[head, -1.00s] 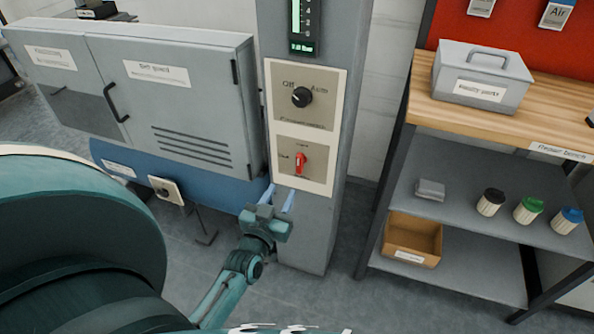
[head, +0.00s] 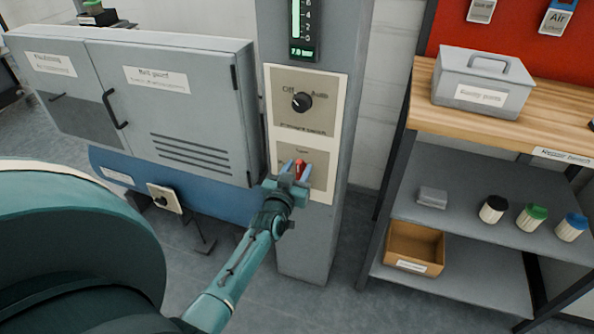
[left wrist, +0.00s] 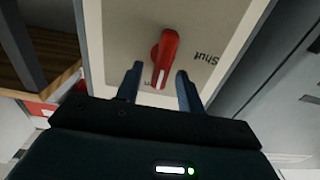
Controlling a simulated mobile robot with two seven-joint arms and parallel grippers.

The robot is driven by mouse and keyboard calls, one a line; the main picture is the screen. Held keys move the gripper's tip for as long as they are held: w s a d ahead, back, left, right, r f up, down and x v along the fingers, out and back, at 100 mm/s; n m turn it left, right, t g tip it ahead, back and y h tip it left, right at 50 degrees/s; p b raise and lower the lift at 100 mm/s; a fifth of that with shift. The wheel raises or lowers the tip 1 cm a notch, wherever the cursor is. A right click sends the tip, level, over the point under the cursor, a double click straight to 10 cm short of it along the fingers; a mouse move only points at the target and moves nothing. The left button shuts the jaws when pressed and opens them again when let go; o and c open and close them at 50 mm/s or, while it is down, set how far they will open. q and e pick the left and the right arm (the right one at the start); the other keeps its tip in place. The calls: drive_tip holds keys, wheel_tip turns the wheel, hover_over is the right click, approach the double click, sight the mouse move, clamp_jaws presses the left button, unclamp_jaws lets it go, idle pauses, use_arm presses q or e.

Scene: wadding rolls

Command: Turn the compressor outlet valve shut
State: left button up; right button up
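The red valve handle (head: 300,167) sits on the lower plate (head: 322,158) of the grey column, below the Off/Auto knob (head: 301,102). In the left wrist view the red handle (left wrist: 165,55) stands near upright, and the plate's "Shut" mark (left wrist: 207,58) lies to its right, upside down. My left gripper (head: 296,172) is in front of the handle's lower part. In the wrist view its fingers (left wrist: 158,86) are open, one on each side of the handle's end, with gaps showing. My right gripper is not in view.
A pressure gauge (head: 303,30) is at the column's top. The grey belt guard cabinet (head: 160,90) and blue tank (head: 215,196) stand left of the column. A repair bench (head: 430,105) with a grey box (head: 481,80) and several shelf items stands right. Floor shows between column and bench.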

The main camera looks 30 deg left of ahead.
use_arm(q)
drive_tip(key=shift+c, duration=0.2)
clamp_jaws()
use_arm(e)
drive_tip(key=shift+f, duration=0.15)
use_arm(q)
drive_tip(key=shift+a+n, duration=0.1)
drive_tip(key=shift+n, duration=0.6)
drive_tip(key=n+b, duration=0.1)
drive_tip(key=n, duration=0.4)
drive_tip(key=a+f+n, duration=0.1)
drive_tip(key=n, duration=0.5)
drive_tip(key=n+b, duration=0.1)
drive_tip(key=n, duration=0.4)
drive_tip(key=shift+s+a+f+n+b, duration=0.2)
drive_tip(key=shift+f+n+b, duration=0.1)
drive_tip(key=shift+f+n, duration=0.1)
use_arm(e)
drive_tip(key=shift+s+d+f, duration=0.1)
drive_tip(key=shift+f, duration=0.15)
